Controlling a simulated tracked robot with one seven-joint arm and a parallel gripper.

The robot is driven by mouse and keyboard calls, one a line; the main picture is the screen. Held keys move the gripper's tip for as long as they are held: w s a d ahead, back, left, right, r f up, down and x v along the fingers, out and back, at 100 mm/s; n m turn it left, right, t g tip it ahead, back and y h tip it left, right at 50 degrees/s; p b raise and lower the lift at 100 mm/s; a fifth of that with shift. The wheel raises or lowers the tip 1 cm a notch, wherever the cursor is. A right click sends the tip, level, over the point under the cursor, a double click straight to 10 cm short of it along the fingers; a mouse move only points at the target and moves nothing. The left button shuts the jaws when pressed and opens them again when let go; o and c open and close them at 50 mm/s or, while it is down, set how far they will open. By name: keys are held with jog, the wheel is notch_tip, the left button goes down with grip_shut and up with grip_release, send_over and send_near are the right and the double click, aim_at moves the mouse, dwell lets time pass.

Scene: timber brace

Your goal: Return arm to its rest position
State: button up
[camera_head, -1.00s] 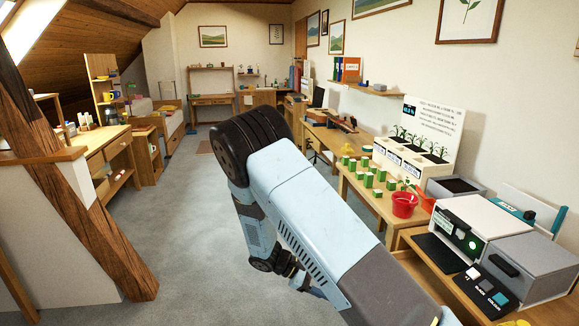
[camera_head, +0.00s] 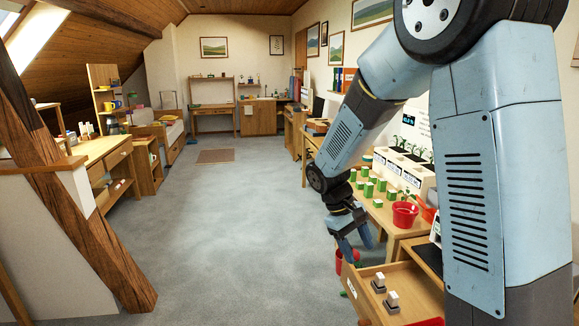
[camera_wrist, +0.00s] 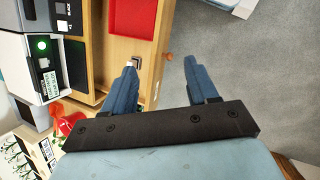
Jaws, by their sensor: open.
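My arm is raised and bent on the right side of the head view. My gripper (camera_head: 355,252) hangs from it with its fingers pointing down, beside the front of the right-hand bench. In the wrist view, the two blue fingers of my gripper (camera_wrist: 163,88) are spread apart with nothing between them. An open wooden drawer (camera_head: 415,300) lies just below and to the right of the gripper in the head view. It holds small grey-and-white pieces (camera_head: 392,299). The upper arm hides much of the right-hand bench.
A red pot (camera_head: 404,214) and several green-and-white boxes (camera_head: 368,188) stand on the bench. A slanted timber post (camera_head: 95,215) stands at the left. The grey carpet (camera_head: 230,230) in the middle is clear.

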jog(key=s+d+r+m+t+y, duration=0.2)
jog(key=s+d+r+t, duration=0.1)
jog(key=s+r, duration=0.6)
jog(key=s+d+r+m+t+y, duration=0.2)
jog(key=s+d+r+m+t, duration=0.1)
jog(key=s+r, duration=0.6)
jog(key=shift+s+d+r+m+t+y, duration=0.3)
jog(key=shift+s+t, duration=0.2)
jog(key=shift+t, duration=0.3)
